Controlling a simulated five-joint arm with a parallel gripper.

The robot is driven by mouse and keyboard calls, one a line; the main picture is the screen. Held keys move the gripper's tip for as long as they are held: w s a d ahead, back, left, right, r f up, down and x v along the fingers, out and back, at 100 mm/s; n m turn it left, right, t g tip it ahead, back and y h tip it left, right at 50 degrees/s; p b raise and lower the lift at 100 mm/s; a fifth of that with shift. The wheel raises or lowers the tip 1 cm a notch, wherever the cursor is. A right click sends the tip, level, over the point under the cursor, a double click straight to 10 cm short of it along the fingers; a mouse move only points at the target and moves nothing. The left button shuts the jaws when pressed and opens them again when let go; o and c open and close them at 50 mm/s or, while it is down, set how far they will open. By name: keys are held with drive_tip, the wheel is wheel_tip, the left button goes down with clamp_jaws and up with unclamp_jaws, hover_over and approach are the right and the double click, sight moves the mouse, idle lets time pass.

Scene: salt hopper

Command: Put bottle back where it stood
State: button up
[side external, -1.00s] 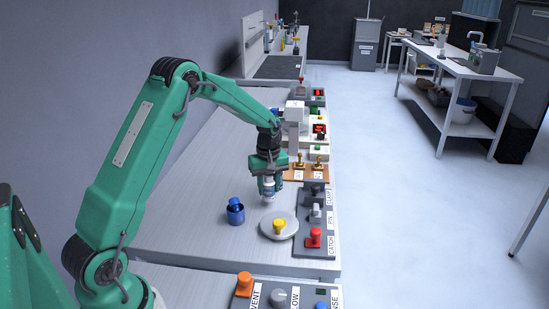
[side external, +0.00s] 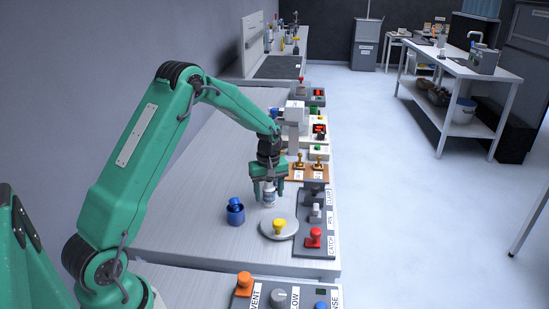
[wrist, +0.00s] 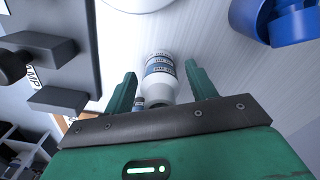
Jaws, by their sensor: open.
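The bottle (side external: 268,192) is small and white with a blue-grey label. It stands on the bench, just below my gripper (side external: 268,184) in the side view. In the wrist view the bottle (wrist: 161,78) lies between the two green fingers of my gripper (wrist: 160,85), with a visible gap on each side. The fingers are open and do not appear to touch it. Part of another small labelled item (wrist: 139,103) shows beside the bottle, partly hidden by the gripper body.
A blue cup-like holder (side external: 235,212) stands left of the bottle. A round grey plate with a yellow knob (side external: 279,226) is in front. A dark switch panel (side external: 314,240) with a red knob lies to the right. The bench to the left is clear.

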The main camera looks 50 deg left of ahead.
sight(269, 187)
drive_tip(key=shift+r, duration=0.15)
wheel_tip(269, 187, up, 12)
idle(0.7)
idle(0.5)
drive_tip(key=s+d+r+m+t, duration=0.3)
drive_tip(key=s+d+r+m, duration=0.4)
drive_tip(key=s+d+r, duration=0.5)
drive_tip(key=s+d+f+m+t, duration=0.1)
drive_tip(key=s+d+m, duration=0.1)
drive_tip(key=s, duration=0.5)
drive_tip(key=s+d+m+t, duration=0.1)
drive_tip(key=s+d+m, duration=0.1)
drive_tip(key=s+m, duration=0.3)
drive_tip(key=shift+s+f+t, duration=0.3)
drive_tip(key=shift+s+f, duration=0.1)
drive_tip(key=shift+s, duration=0.95)
